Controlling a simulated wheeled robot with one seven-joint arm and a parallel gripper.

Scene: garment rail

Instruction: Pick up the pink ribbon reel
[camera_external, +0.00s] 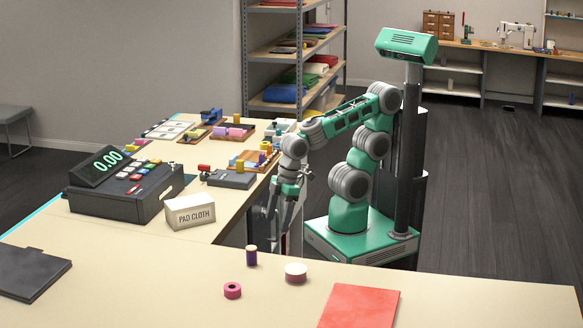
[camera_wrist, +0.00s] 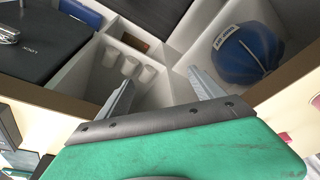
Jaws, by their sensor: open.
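A small bright pink reel (camera_external: 232,291) with a dark centre hole lies on the front counter. A wider reel (camera_external: 295,273) with a pale top and dark pinkish side is to its right; which is the ribbon reel I cannot tell for certain. My gripper (camera_external: 279,238) points down beyond the counter's back edge, apart from both reels. In the wrist view its two fingers (camera_wrist: 162,90) are spread with nothing between them, above a compartmented drawer. Neither reel can be made out clearly there.
A dark purple spool (camera_external: 251,256) stands near the reels, and a red folder (camera_external: 360,307) lies to their right. A cash register (camera_external: 130,184) and a PAD CLOTH box (camera_external: 190,211) stand on the left. The drawer (camera_wrist: 185,50) holds a blue labelled bundle (camera_wrist: 243,54) and pale cylinders (camera_wrist: 130,67).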

